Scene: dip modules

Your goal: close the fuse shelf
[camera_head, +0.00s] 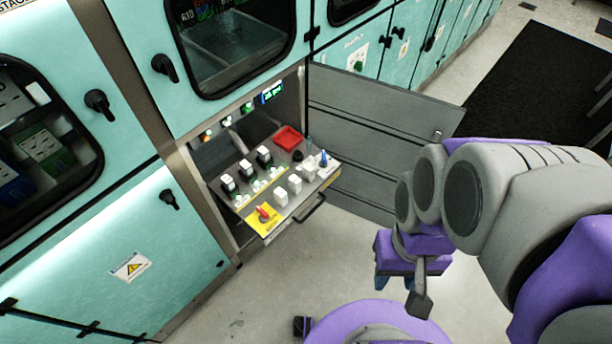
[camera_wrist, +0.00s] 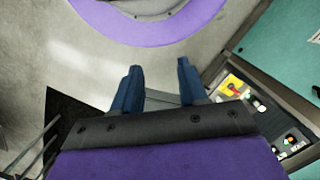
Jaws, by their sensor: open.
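The fuse shelf (camera_head: 283,214) is pulled out of an open bay in the teal cabinet. It carries white and black fuse blocks, a red tray (camera_head: 289,138) and a red switch (camera_head: 265,212) on a yellow plate. A dark handle (camera_head: 308,210) runs along its front edge. My gripper (camera_head: 396,284) is to the right of the shelf and apart from it, partly hidden by my arm. In the wrist view my gripper (camera_wrist: 158,88) has its two blue fingers spread with nothing between them. Part of the shelf (camera_wrist: 262,110) shows there at the right.
A grey door (camera_head: 365,140) stands swung open on the right side of the bay. Teal cabinets (camera_head: 130,230) line the left and back. Bare floor (camera_head: 300,265) lies in front of the shelf. A black mat (camera_head: 535,90) lies at the far right.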

